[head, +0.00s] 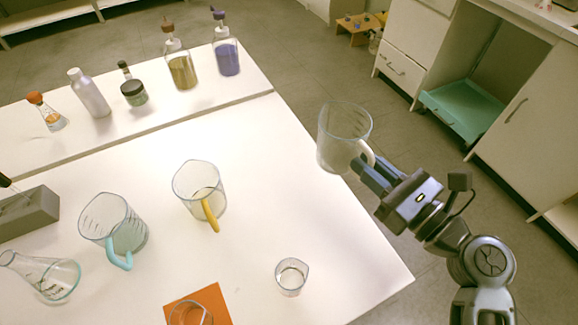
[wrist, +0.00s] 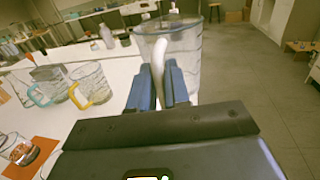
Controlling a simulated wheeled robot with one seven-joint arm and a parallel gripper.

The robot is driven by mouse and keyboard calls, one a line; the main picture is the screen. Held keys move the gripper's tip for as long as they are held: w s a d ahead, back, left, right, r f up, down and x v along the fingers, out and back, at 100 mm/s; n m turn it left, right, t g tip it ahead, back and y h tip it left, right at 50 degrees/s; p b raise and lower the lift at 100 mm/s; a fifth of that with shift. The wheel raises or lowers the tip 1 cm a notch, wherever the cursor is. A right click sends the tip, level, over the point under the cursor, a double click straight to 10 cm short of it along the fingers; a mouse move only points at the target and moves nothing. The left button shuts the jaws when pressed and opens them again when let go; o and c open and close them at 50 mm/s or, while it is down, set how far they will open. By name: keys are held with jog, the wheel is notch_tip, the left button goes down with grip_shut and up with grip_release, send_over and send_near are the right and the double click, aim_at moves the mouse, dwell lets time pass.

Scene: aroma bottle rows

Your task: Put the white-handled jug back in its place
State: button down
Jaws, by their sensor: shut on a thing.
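The white-handled jug (head: 343,135) is a clear measuring jug, held upright at the right edge of the white table in the head view. My gripper (head: 366,172) is shut on its white handle. In the wrist view, the jug (wrist: 184,50) is just beyond my fingers (wrist: 166,88), with the white handle between them. I cannot tell whether its base is above the table top or past its edge. A yellow-handled jug (head: 199,188) and a light-blue-handled jug (head: 113,226) stand on the table to the left.
A small beaker (head: 291,277) stands near the front, and another glass is on an orange mat (head: 214,299). A flask (head: 42,275) and a grey block (head: 28,214) are at left. Several bottles line the raised back shelf (head: 160,110). The table between the yellow-handled jug and right edge is clear.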

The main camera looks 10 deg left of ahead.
jog(key=shift+w+a+f+b, duration=0.35)
jog(key=shift+w+a+f, duration=0.1)
jog(key=shift+a+f, duration=1.3)
jog(key=shift+w+a+f+b, duration=0.4)
jog(key=shift+w+a+f, duration=0.1)
jog(key=shift+a+f, duration=1.2)
jog(key=shift+w+a+f+b, duration=0.35)
jog(key=shift+w+a+f, duration=0.1)
jog(key=shift+a+f, duration=1.3)
jog(key=shift+f, duration=0.15)
jog(key=c, duration=1.1)
grip_release()
jog(key=shift+r, duration=0.2)
jog(key=v, duration=1.2)
jog(key=shift+b, duration=0.3)
